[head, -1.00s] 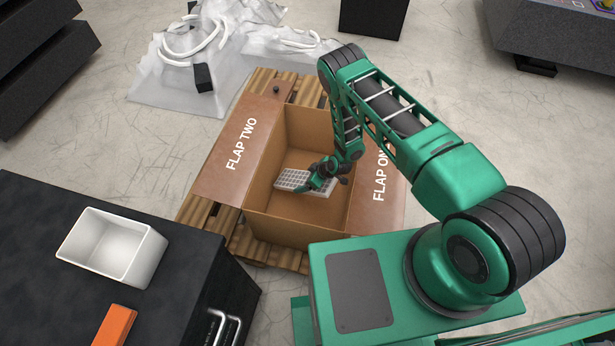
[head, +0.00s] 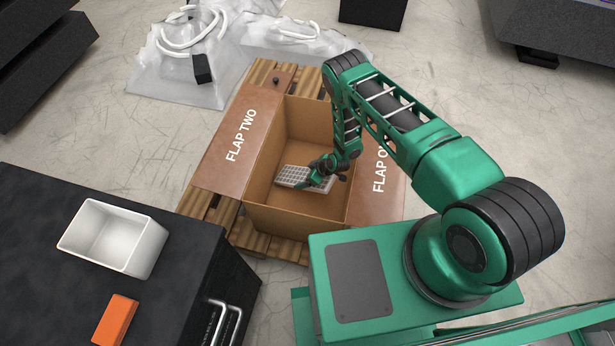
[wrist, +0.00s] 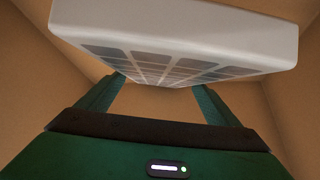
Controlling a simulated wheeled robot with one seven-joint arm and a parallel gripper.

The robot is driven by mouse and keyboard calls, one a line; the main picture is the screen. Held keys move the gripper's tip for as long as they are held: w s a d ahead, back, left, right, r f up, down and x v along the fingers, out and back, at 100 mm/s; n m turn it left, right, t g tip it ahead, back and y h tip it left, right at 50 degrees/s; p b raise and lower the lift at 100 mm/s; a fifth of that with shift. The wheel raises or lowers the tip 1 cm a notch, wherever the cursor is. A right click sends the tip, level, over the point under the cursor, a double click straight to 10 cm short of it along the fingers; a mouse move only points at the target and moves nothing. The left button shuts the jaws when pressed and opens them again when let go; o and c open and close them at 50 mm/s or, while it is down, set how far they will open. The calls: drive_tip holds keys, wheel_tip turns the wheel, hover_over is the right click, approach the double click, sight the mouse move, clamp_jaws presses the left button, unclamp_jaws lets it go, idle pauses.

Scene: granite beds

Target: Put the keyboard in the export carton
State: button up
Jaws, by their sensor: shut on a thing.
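The export carton (head: 262,207) stands open on a wooden pallet, with flaps marked FLAP TWO (head: 238,140) and FLAP ONE (head: 378,178) folded out to its sides. The pale keyboard (head: 292,176) is inside the carton's walls, held by my gripper (head: 318,182). In the wrist view the keyboard (wrist: 190,35) fills the upper part, between the two green fingers of my gripper (wrist: 160,85), with brown carton walls around it. I cannot tell whether the keyboard touches the carton floor.
A black cabinet (head: 150,300) at the lower left bears a white bin (head: 150,250) and an orange block (head: 115,318). Slats of the pallet (head: 215,225) show around the carton. Plastic sheeting with white hoops (head: 185,50) lies on the floor behind.

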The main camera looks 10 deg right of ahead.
sight(306, 171)
drive_tip(key=shift+f, duration=0.25)
drive_tip(key=o, duration=1.3)
wheel_tip(306, 171, up, 4)
drive_tip(key=shift+r, duration=0.15)
drive_tip(key=s+a+r, duration=0.6)
drive_tip(key=s+a, duration=0.1)
drive_tip(key=a, duration=0.1)
drive_tip(key=shift+s+a+r, duration=0.25)
drive_tip(key=shift+s+a, duration=0.05)
drive_tip(key=shift+a, duration=0.05)
